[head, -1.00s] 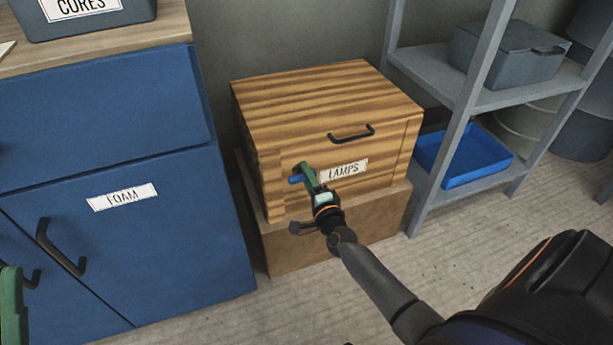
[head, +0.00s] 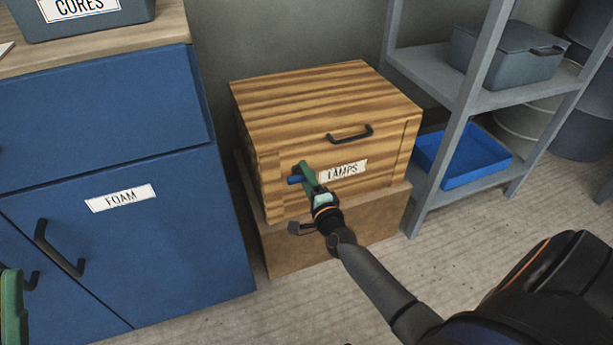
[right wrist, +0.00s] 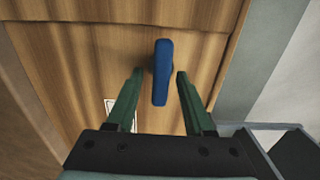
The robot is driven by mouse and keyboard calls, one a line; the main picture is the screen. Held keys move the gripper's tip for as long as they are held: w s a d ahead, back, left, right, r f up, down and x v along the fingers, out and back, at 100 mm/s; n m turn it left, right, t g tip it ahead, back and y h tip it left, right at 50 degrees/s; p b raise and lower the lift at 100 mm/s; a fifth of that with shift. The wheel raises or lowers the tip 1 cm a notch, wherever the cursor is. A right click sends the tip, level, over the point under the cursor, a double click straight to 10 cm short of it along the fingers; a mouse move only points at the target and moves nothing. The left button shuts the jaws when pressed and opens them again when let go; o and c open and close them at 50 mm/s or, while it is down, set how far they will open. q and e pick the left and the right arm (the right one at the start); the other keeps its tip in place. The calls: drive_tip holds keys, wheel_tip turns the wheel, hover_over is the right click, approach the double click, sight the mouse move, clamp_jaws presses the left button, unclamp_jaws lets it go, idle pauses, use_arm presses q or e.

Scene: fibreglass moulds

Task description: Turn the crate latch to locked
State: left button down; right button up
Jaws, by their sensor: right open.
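The wooden crate (head: 325,100) labelled LAMPS has a blue latch handle (head: 295,180) on its front, left of the label. My right gripper (head: 304,172) is at the latch and partly hides it in the head view. In the right wrist view the blue latch (right wrist: 161,75) lies lengthwise between the tips of my open right gripper (right wrist: 158,88), with a gap on both sides. My left gripper (head: 12,308) shows only as a green piece at the lower left edge; its jaws cannot be made out.
The crate stands on a brown box (head: 330,240). A blue cabinet (head: 120,235) labelled FOAM is on the left. A grey shelf (head: 450,85) with a blue tray (head: 462,155) and a grey bin (head: 505,52) is on the right. The floor in front is clear.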

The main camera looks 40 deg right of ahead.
drive_tip(key=p+v, duration=0.3)
drive_tip(key=v, duration=0.9)
drive_tip(key=shift+s+a, duration=0.15)
drive_tip(key=shift+s, duration=0.1)
drive_tip(key=shift+r, duration=0.15)
